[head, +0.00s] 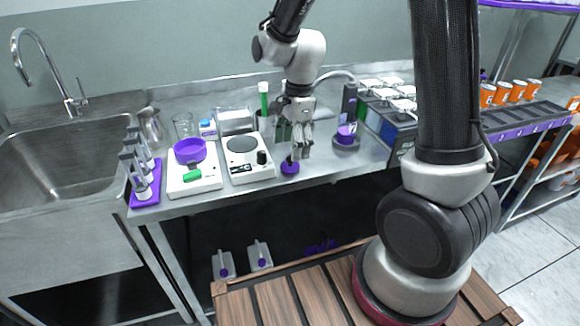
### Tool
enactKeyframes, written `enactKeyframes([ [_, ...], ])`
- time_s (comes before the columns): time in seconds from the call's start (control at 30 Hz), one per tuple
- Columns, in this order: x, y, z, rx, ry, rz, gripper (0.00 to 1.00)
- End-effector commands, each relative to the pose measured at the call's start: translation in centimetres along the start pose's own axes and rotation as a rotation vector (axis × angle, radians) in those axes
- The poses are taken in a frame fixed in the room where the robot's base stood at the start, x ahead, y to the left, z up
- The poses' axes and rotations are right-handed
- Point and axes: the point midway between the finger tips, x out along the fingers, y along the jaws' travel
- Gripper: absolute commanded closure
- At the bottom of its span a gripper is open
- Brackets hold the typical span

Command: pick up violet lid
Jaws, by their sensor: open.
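The violet lid (290,169) is a small round violet piece with a dark top, near the front edge of the steel counter, right of the white hotplate. My gripper (300,152) points down just above and slightly right of the lid, its fingers apart. The fingertips are very close to the lid; I cannot tell whether they touch it. Nothing is visibly held.
A white scale with a violet dish (190,150) and a white hotplate (243,145) stand left of the lid. A violet container on a dark base (346,137) is to the right. A sink (70,155) is at far left.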

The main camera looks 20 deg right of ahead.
Motion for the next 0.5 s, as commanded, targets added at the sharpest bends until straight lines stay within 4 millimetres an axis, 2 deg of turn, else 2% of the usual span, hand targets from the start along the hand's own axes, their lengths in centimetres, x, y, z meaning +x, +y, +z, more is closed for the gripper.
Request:
enactKeyframes([
  [0.2,3.4,0.3,-0.2,-0.001,0.000,0.004,0.25],
  [0.3,4.6,0.3,-0.2,-0.002,0.000,0.002,0.25],
  [0.5,5.0,0.2,-0.2,-0.002,0.000,0.000,0.25],
])
